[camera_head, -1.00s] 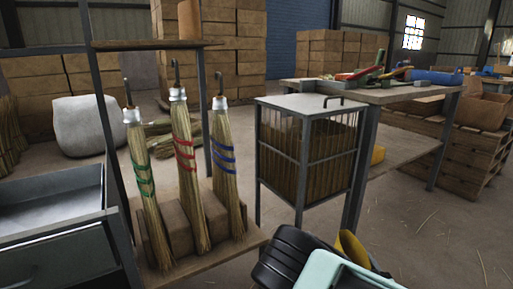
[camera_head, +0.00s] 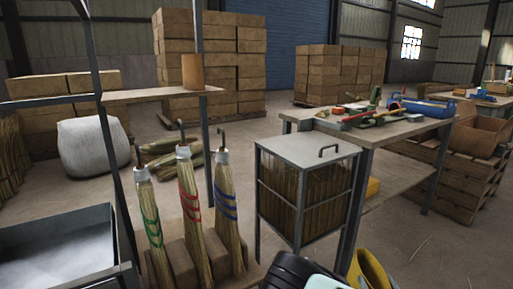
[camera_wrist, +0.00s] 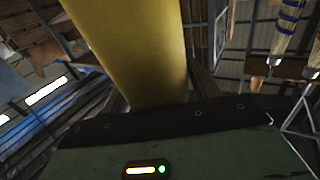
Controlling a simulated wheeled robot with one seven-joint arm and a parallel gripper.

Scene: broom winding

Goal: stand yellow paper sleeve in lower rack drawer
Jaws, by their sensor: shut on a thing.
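The yellow paper sleeve (camera_wrist: 135,50) fills the upper middle of the wrist view, rising from the dark edge of my gripper (camera_wrist: 160,118). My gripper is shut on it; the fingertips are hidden. In the head view, part of the yellow sleeve (camera_head: 370,270) shows at the bottom edge, beside my black and mint wrist. A grey metal drawer or tray (camera_head: 62,225) in the rack at the far left is open at the top and looks empty. I cannot tell whether it is the lower drawer. The sleeve is well to its right.
Three brooms with green (camera_head: 152,235), red (camera_head: 188,205) and blue (camera_head: 226,205) bands stand in a wooden holder. Rack posts (camera_head: 118,170) rise between them and the drawer. A wire cage (camera_head: 308,190) and a workbench (camera_head: 400,128) stand to the right.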

